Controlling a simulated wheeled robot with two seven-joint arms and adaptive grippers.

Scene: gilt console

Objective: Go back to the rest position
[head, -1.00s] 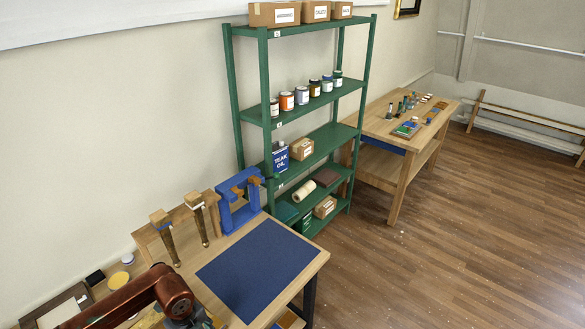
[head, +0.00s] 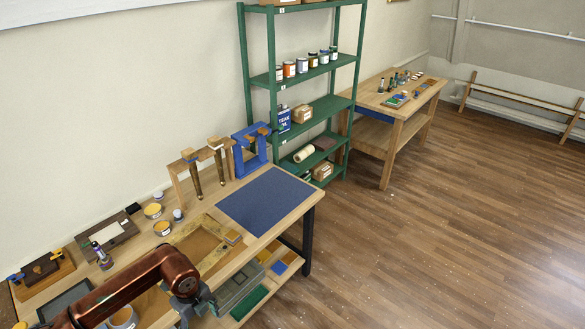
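My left arm is copper-coloured and reaches in from the lower left over the near workbench (head: 290,208). My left gripper (head: 195,304) is dark grey and hangs at the arm's end, near the bench's front edge. Its fingertips are small and partly cut off by the picture's bottom, so I cannot tell whether it is open or shut. I see nothing clearly held in it. My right gripper is not in view.
The bench carries a blue mat (head: 265,200), a gilt frame (head: 212,262), a blue stand (head: 243,162), clamps on a wooden rack (head: 176,185) and several pots. A green shelf (head: 292,140) stands behind. A second table (head: 380,125) is farther back. The floor at right is clear.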

